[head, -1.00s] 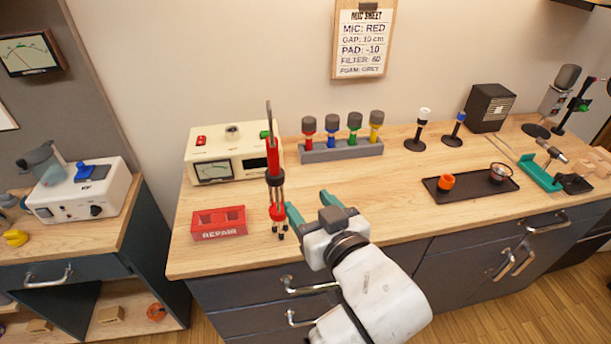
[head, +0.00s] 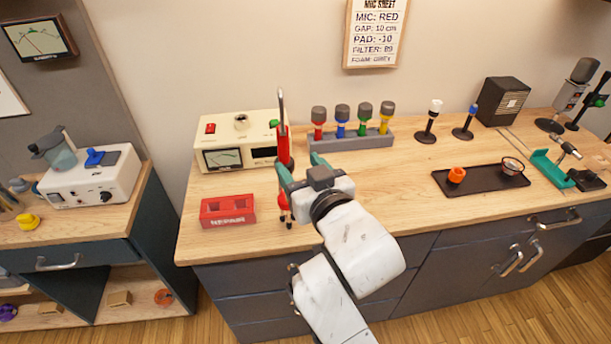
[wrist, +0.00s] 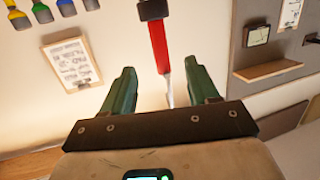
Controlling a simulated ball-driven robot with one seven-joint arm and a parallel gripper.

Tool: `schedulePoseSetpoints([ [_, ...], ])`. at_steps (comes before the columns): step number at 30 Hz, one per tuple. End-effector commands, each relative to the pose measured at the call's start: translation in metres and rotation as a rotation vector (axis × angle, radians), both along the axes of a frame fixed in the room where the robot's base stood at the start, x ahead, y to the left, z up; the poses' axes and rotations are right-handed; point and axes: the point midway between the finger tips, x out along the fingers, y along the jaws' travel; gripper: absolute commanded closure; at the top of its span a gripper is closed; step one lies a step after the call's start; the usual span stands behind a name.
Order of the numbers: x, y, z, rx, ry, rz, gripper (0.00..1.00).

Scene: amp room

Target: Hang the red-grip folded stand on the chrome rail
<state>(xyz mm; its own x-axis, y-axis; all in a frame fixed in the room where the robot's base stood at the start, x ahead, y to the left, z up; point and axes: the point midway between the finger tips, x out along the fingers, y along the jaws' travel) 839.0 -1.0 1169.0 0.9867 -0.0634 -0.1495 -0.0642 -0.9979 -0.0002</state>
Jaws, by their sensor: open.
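The red-grip folded stand (head: 283,148) stands upright near the front of the wooden bench. It has a thin grey rod on top, a red grip, a dark middle and small feet. My gripper (head: 301,168) is open beside the stand, its green left finger covering part of the stand's middle. In the wrist view, the red grip (wrist: 158,45) shows between the two spread fingers of my gripper (wrist: 160,75), apart from both in the picture. I cannot tell how deep it sits between them. I cannot make out the chrome rail.
A red repair box (head: 228,211) stands just left of the stand. A cream meter unit (head: 238,135) is behind it. A grey rack (head: 350,143) with several coloured microphones is behind my gripper. A black tray (head: 481,184) lies to the right, with bare bench before it.

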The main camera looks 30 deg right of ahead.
Motion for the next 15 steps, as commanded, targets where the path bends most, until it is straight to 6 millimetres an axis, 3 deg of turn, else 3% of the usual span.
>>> schedulePoseSetpoints([
  [15, 0.038, -0.002, -0.007, 0.0, -0.001, 0.0, 0.4],
])
